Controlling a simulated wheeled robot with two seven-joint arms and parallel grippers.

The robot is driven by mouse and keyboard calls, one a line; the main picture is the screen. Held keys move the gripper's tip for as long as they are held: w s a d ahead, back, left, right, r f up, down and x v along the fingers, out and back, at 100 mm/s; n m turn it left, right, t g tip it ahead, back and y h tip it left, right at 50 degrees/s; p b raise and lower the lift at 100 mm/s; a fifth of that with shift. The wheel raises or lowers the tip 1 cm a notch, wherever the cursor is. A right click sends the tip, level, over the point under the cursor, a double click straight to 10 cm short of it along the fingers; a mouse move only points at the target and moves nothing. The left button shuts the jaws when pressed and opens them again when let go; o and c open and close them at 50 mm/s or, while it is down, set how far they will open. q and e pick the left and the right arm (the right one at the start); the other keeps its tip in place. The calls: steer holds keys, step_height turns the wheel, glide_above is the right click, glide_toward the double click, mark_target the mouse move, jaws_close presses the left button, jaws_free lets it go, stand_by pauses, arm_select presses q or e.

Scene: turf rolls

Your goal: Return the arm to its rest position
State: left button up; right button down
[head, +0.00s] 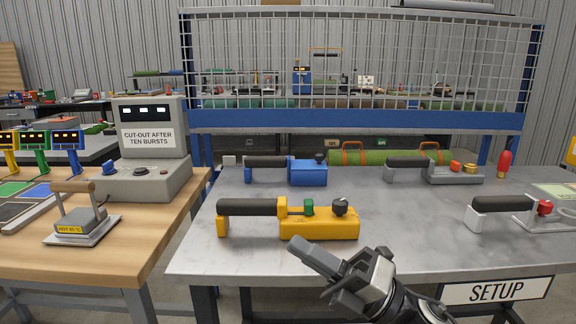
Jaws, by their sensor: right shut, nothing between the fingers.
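My right gripper (318,262) comes in from the bottom, right of the middle, in the head view. Its fingers are shut with nothing between them. It shows in front of the near edge of the grey bench (240,258), just below the yellow tool (318,224); I cannot tell exactly how high it is over the bench. My left gripper does not show.
On the grey bench are a blue tool (308,173), a grey tool (440,173), a green roll (385,158) and a white-based tool (545,215). A mesh screen (350,65) stands behind. At left, a wooden bench (120,262) bears a control box (145,180) and a small iron (80,220).

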steer(key=s+d+f+m+t+h, duration=0.2)
steer(key=d+f+m+t+h, duration=0.35)
steer(key=m, duration=0.75)
steer(key=s+d+f+m+t+h, duration=0.1)
steer(key=d+f+m+t+h, duration=0.1)
steer(key=f+m+t+h, duration=0.7)
arm_select(q)
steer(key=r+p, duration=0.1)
steer(key=p, duration=0.1)
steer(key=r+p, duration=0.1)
steer(key=p, duration=0.2)
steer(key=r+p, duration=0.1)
steer(key=p, duration=0.1)
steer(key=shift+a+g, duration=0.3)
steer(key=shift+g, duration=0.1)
arm_select(e)
steer(key=s+d+f+m+g+h, duration=0.1)
steer(key=s+f+m+g+h, duration=0.1)
steer(key=s+f+m+g, duration=0.2)
steer(key=s+d+f+m+g+h, duration=0.2)
steer(key=s+f+m+g, duration=0.3)
steer(key=s+m+g, duration=0.2)
steer(key=shift+s+d+m, duration=0.25)
steer(key=shift+s+m, duration=0.45)
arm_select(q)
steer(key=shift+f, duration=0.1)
arm_select(e)
steer(key=shift+f+h, duration=0.15)
steer(key=shift+h, duration=0.1)
